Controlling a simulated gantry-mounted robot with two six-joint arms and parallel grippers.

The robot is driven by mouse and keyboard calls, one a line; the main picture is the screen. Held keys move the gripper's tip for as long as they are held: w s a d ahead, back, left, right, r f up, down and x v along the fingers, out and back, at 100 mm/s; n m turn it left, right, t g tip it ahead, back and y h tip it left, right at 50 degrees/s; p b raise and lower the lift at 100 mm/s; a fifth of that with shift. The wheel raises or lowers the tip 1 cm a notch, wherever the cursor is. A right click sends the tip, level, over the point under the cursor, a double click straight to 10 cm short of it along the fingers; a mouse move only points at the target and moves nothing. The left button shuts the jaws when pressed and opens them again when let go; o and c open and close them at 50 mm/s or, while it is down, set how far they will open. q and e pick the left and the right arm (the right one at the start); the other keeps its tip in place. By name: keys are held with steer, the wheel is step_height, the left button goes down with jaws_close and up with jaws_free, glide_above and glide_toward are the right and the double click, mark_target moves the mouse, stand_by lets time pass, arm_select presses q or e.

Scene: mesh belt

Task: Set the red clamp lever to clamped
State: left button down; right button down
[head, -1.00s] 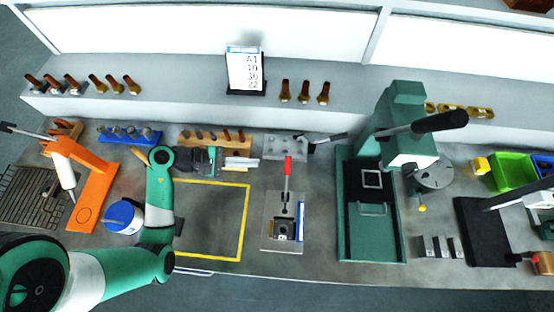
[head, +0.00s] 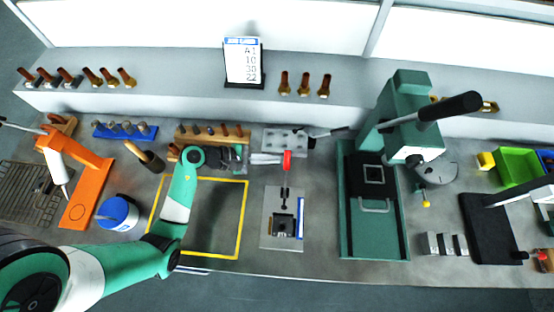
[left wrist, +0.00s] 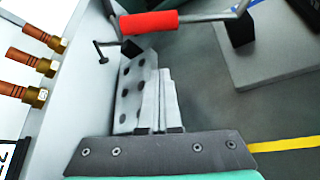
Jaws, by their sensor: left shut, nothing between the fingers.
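The clamp lever's red handle (head: 287,161) rises from the clamp on a grey base plate (head: 269,230). It looks short and steeply raised in the head view. In the left wrist view the red handle (left wrist: 150,22) lies across the top, on a metal rod running right. My left gripper (head: 277,159) is shut and empty, with its pale fingers just left of the handle. In the left wrist view the fingertips (left wrist: 163,72) are below the handle, and I cannot tell whether they touch it. My right gripper is out of view.
A perforated block (head: 286,140) with a dark-handled lever stands behind the clamp. A green press (head: 345,235) stands to the right. A yellow-outlined area (head: 243,215) lies left, under my left arm. A wooden tool rack (head: 240,141) is behind it.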

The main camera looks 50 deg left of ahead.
arm_select(q)
steer(key=shift+w+d+r+p, duration=0.25)
steer(key=shift+d+r+p, duration=0.4)
steer(key=shift+d+r, duration=0.45)
steer(key=shift+s+d+r, duration=0.1)
steer(key=shift+d+r, duration=0.1)
steer(key=shift+r, duration=0.05)
steer(key=shift+s+d+r+m+t, duration=0.2)
steer(key=shift+r+m+t, duration=0.2)
steer(key=shift+r+m, duration=0.1)
steer(key=s+d+r+m+t+y+b, duration=0.1)
steer(key=s+d+r+m+t+b, duration=0.2)
steer(key=m+b, duration=0.2)
steer(key=shift+s+d+r+t+y, duration=0.15)
steer(key=shift+d+r+t+y, duration=0.15)
steer(key=shift+r+t, duration=0.1)
stand_by(0.7)
